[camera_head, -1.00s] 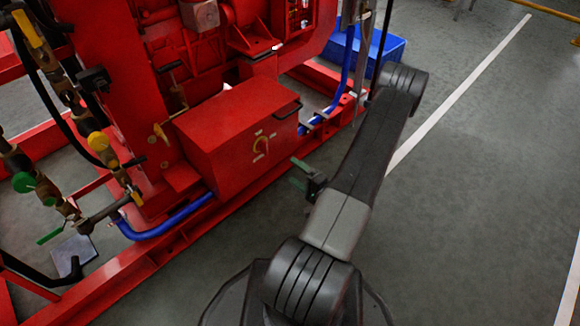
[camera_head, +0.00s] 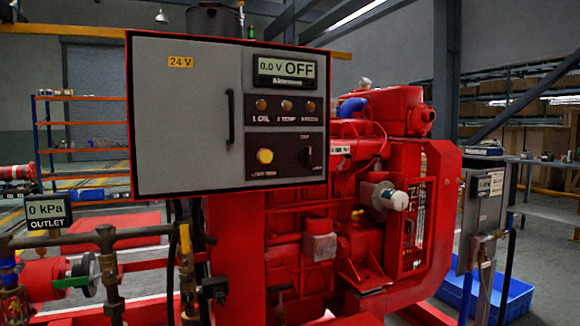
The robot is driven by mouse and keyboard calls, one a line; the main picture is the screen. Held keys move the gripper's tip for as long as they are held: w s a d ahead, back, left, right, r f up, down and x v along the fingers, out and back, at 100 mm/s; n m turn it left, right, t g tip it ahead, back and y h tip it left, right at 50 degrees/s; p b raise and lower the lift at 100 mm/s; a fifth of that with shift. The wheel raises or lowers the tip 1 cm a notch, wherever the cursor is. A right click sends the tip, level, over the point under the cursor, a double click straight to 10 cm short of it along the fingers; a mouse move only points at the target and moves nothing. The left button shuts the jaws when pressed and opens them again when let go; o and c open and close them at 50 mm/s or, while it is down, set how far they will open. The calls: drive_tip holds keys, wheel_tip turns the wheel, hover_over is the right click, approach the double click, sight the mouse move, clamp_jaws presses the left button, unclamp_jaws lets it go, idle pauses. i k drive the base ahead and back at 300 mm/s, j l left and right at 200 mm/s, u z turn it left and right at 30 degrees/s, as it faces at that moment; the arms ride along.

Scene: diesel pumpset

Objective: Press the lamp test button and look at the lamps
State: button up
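The grey control panel (camera_head: 186,120) hangs on the red pumpset at the upper left of the head view, its face toward me. Three dull orange-brown lamps (camera_head: 286,105) sit in a row on a black strip; none looks brightly lit. Their labels seem to read 1 OIL, 2 TEMP and a third too small to read. Below them is a yellow round button (camera_head: 265,156); its small label is blurred and may read lamp test. Right of it is a black rotary switch (camera_head: 306,155). The display above (camera_head: 286,69) reads 0.0 V OFF. My gripper is not in view.
The red engine (camera_head: 390,180) stands right of and below the panel. A grey box on a post (camera_head: 483,200) stands further right, by a blue tray (camera_head: 505,298). Pipes and an outlet gauge (camera_head: 48,211) reading 0 kPa are at lower left.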

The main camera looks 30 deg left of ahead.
sight(266, 156)
drive_tip(key=u, duration=1.35)
